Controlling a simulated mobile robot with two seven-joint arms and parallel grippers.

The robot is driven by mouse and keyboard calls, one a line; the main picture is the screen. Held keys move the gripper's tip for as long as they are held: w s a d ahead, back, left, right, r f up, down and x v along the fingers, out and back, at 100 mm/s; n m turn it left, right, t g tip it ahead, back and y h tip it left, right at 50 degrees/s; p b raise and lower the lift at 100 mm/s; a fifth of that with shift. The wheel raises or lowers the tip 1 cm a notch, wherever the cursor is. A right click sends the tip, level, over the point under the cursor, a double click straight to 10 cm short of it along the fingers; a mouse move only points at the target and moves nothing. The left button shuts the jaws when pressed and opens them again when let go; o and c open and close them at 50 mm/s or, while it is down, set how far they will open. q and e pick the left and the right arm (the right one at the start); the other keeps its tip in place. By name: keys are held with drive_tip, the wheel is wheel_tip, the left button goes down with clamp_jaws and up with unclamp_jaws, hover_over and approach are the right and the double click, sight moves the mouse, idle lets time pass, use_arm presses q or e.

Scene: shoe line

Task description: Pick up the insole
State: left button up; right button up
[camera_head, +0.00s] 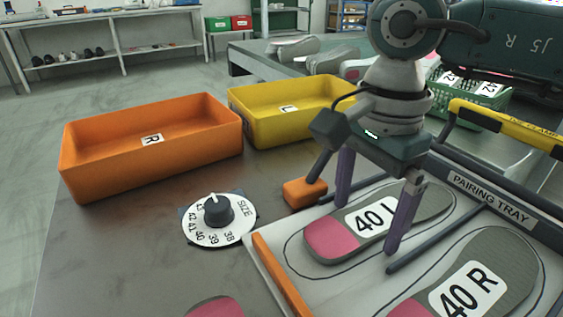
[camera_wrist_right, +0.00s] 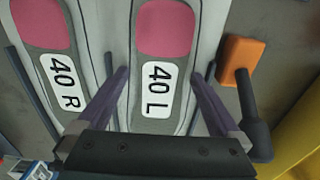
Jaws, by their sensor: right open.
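A grey insole labelled 40 L (camera_head: 372,220) with a pink end lies flat in its outline on the pairing tray (camera_head: 285,250). My right gripper (camera_head: 366,226) is open above it, pointing down, with one purple finger on each side of the insole. The wrist view also shows the 40 L insole (camera_wrist_right: 158,88) between the fingers of the gripper (camera_wrist_right: 160,76); whether they touch it I cannot tell. A matching 40 R insole (camera_head: 468,284) lies beside it on the tray, nearer the camera. My left gripper is out of view.
A size dial (camera_head: 215,220) is on the table left of the tray. An orange bin marked R (camera_head: 150,160) and a yellow bin marked L (camera_head: 290,128) stand behind. A pink end (camera_head: 216,307) shows at the bottom edge. A green basket (camera_head: 470,107) is at the right.

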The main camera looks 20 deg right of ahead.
drive_tip(key=c, duration=1.2)
drive_tip(key=shift+r, duration=0.2)
